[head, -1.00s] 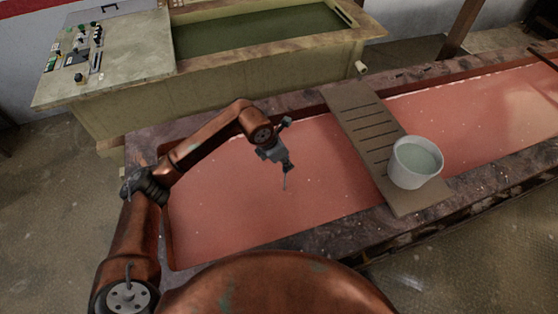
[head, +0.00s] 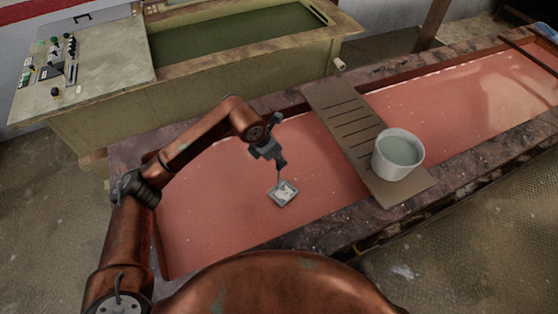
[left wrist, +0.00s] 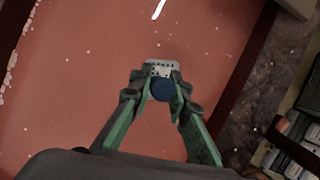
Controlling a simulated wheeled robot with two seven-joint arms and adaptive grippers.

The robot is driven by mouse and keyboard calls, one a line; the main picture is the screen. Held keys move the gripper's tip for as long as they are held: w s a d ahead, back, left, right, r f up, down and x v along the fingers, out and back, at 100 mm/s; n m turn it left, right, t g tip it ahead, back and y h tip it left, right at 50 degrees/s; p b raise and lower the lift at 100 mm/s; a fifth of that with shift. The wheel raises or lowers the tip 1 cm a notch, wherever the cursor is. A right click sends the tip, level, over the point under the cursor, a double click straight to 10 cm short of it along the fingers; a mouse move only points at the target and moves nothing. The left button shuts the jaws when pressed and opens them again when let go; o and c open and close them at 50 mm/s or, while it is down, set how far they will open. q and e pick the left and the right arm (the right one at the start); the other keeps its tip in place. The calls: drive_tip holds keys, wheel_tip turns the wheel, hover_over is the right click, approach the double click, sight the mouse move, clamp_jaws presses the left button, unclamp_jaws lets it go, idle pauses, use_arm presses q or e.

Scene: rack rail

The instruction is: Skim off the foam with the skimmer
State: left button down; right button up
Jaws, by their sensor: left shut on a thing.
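My left gripper (head: 281,163) is shut on the handle of the skimmer (head: 284,194). The skimmer's flat square head, with pale matter on it, shows just above or at the red liquid (head: 215,205); I cannot tell which. In the left wrist view, the gripper (left wrist: 161,92) grips the blue handle end, and the perforated skimmer head (left wrist: 160,68) shows partly behind it. Small white foam specks (left wrist: 103,122) are scattered over the liquid, with more along its edge. A whitish bucket (head: 378,165) stands on the slatted board. My right gripper is out of view.
The slatted brown board (head: 335,108) lies across the red trough, right of my left gripper. The trough's dark stone rim (head: 345,225) runs along the near side. A second vat (head: 245,75) with green liquid and a control panel (head: 55,85) stand behind.

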use_arm(q)
drive_tip(key=shift+r+p, duration=2.4)
drive_tip(key=shift+r, duration=3.5)
